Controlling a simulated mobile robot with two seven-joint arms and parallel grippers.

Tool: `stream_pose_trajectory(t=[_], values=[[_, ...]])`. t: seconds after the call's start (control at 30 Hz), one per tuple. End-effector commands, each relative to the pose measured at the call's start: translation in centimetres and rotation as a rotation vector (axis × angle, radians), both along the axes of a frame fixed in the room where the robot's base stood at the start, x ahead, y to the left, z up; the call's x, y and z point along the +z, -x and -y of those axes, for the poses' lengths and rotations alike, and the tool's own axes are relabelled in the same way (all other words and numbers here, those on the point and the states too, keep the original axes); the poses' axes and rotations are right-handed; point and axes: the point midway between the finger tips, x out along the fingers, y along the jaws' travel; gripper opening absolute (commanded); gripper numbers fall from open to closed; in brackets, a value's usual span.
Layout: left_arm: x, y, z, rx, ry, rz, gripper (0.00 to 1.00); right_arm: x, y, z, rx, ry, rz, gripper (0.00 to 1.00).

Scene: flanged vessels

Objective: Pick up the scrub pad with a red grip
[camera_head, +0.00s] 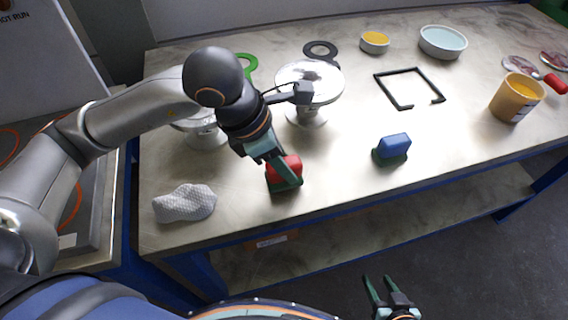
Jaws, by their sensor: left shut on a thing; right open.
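The scrub pad with a red grip (293,164) sits near the front edge of the table, its green pad (286,187) at or just above the tabletop. My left gripper (284,172) reaches down over it and is shut on the red grip, hiding part of it. I cannot tell whether the pad touches the table. A similar scrub pad with a blue grip (394,146) stands to its right. My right gripper (386,288) is open and empty, low in front of the table.
A crumpled grey-white cloth (185,204) lies left of the pad. Flanged vessels (310,84) stand behind my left gripper. A black square frame (409,105), an orange cup (516,98) and a pale bowl (442,42) are farther right. The table between the two pads is clear.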

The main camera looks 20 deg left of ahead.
Motion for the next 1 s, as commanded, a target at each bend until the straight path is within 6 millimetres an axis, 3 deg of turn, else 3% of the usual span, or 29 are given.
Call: stream_pose_trajectory(t=[0.13,0.4,0.7,1.0], values=[[2.5,-0.1,0.0,0.000,0.002,0.006,0.00,0.4,0.0,0.0,-0.001,0.000,0.004,0.50],[8.7,3.3,4.2,-0.012,0.003,0.012,0.00,0.8,0.0,0.5,-0.009,0.006,0.005,0.50],[11.0,7.4,8.9,-0.007,0.000,0.005,0.00,0.2,0.3,0.8,-0.014,0.009,-0.001,0.50],[12.0,8.9,10.7,-0.001,-0.001,0.001,0.00,0.2,0.4,0.5,-0.009,0.006,-0.003,0.50]])
